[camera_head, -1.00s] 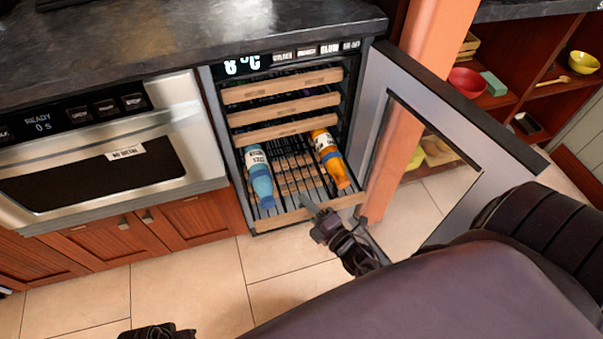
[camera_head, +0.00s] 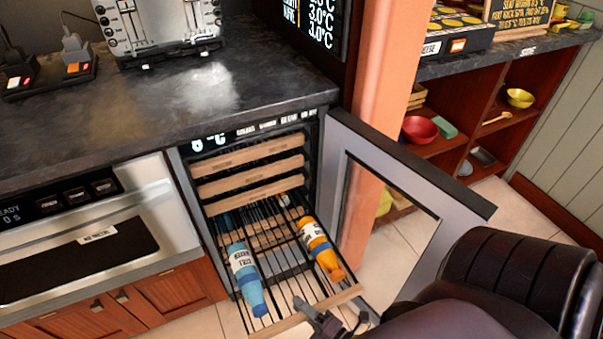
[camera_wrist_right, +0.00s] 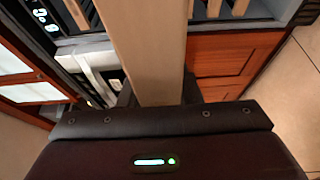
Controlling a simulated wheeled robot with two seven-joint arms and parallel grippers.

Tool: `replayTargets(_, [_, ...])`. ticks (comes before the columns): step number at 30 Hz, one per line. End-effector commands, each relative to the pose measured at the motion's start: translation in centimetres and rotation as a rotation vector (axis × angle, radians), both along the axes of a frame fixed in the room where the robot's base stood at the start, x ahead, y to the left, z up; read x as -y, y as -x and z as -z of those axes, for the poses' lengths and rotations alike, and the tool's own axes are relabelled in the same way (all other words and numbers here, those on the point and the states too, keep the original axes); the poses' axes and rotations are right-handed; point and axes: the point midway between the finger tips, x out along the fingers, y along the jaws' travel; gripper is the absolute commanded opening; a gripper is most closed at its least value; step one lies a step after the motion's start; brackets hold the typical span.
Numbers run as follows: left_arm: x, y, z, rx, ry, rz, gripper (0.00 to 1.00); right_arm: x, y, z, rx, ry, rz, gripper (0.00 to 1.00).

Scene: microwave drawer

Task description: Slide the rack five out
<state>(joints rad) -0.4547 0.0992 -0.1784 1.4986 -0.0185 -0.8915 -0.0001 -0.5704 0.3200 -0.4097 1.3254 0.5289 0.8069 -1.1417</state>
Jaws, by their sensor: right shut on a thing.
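A wire rack with a wooden front bar (camera_head: 278,325) stands pulled out of the open cooler (camera_head: 190,180). A blue bottle (camera_head: 246,277) and an orange bottle (camera_head: 320,247) lie on it. My right gripper (camera_head: 309,310) is at the front bar, low in the head view. In the right wrist view, the bar (camera_wrist_right: 150,40) runs between the fingers of my right gripper (camera_wrist_right: 158,97), which is shut on it. My left gripper is not in view.
Other wooden-fronted racks (camera_head: 250,177) sit inside the cooler above. The cooler's glass door (camera_head: 465,195) stands open on the right. An oven (camera_head: 85,230) is on the left, under the dark counter (camera_head: 130,110). Open tiled floor (camera_head: 190,325) shows below.

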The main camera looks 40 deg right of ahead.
Motion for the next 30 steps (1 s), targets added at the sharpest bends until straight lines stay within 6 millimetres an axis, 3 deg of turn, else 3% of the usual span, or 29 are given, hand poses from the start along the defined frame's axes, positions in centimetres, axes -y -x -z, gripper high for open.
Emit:
replayTargets(4, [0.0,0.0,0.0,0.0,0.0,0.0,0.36,0.1,0.0,0.1,-0.002,0.002,0.001,0.0])
replayTargets(5, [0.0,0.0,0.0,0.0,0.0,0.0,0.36,0.1,0.0,0.1,-0.002,0.002,0.001,0.33])
replayTargets(9, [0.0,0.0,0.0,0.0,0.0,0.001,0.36,0.1,0.0,0.1,-0.001,0.001,0.0,0.52])
replayTargets(20, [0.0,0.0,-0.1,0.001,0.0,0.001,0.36,0.1,0.5,0.1,-0.002,0.0,0.0,0.53])
replayTargets(30, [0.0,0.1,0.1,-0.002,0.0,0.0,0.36,1.0,5.9,0.1,-0.004,0.002,0.001,0.53])
